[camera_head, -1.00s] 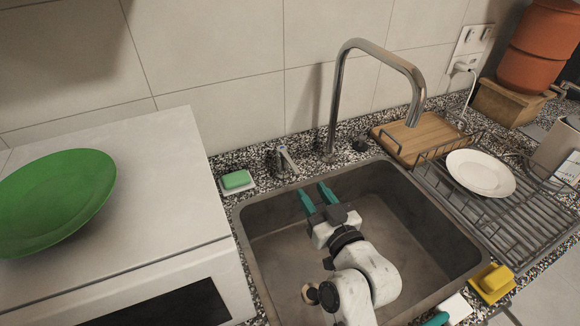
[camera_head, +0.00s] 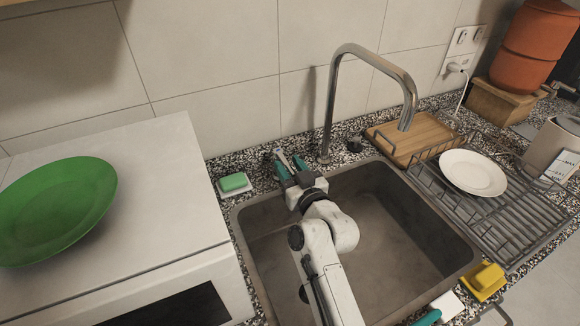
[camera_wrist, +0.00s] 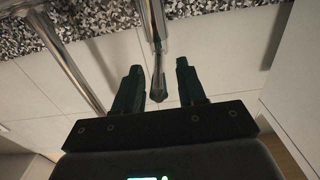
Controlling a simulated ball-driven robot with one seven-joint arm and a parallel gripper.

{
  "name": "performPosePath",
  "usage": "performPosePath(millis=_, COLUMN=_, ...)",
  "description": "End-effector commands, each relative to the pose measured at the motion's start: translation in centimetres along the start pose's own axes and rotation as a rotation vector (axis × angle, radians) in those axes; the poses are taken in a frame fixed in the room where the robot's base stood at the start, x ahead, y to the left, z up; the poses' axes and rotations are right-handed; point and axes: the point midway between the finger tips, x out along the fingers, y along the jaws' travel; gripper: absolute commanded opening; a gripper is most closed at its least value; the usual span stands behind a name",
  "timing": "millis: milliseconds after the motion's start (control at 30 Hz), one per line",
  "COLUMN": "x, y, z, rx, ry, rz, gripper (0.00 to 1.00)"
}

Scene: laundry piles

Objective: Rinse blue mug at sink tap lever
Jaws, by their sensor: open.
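The metal tap lever (camera_head: 283,158) stands on the counter behind the sink (camera_head: 390,255), left of the tall curved tap (camera_head: 331,100). My gripper (camera_head: 289,166) is open at the sink's back edge, with its teal fingers at the lever. In the wrist view, the lever (camera_wrist: 157,60) reaches down between my two open fingertips (camera_wrist: 158,72), with a gap on each side; I see no clear contact. The tap's pipe (camera_wrist: 68,58) is at the left there. No water shows from the tap. I see no blue mug in either view.
A green soap bar (camera_head: 233,182) lies left of the lever. A white appliance (camera_head: 150,215) bears a green plate (camera_head: 55,210) at left. A dish rack (camera_head: 520,225) with a white plate (camera_head: 472,172) and a wooden board (camera_head: 412,138) stand right. A yellow sponge (camera_head: 487,277) is front right.

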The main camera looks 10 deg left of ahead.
Motion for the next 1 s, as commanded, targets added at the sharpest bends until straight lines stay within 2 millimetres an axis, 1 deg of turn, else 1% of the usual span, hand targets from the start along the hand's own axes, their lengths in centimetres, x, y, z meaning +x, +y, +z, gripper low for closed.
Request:
performPosePath(millis=167, x=0.0, y=-0.01, z=0.0, rx=0.0, ry=0.0, rz=0.0, gripper=0.4)
performPosePath(millis=600, x=-0.02, y=0.0, z=-0.01, rx=0.0, ry=0.0, rz=0.0, gripper=0.0)
performPosePath(millis=1000, x=-0.02, y=0.01, z=0.0, rx=0.0, ry=0.0, rz=0.0, gripper=0.0)
